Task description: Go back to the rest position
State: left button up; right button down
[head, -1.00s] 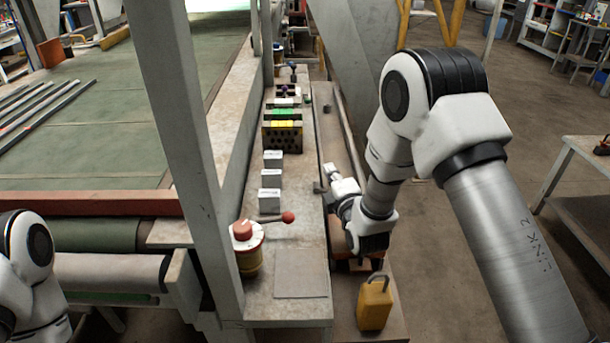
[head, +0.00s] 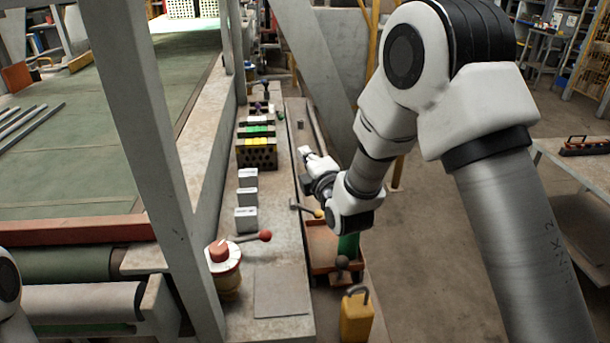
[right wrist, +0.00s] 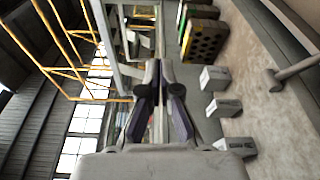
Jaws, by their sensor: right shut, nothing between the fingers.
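My right arm reaches in from the right in the head view, with its gripper (head: 306,157) above the narrow bench, empty. In the right wrist view the two fingers (right wrist: 161,75) are close together with nothing held. A dark hollow brick (head: 257,157) with round holes and a yellow top stands on the bench, left of and apart from the gripper. It also shows in the right wrist view (right wrist: 206,43). Only a bit of my left arm shows at the left edge; its gripper is out of view.
Several small white blocks (head: 246,219) stand in a row on the bench (head: 282,240). Nearer are a red-knobbed device (head: 223,262) and a yellow can (head: 356,317). A grey post (head: 150,170) rises at left. Open floor (head: 430,240) lies to the right.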

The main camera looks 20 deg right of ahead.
jog(key=shift+r, duration=0.55)
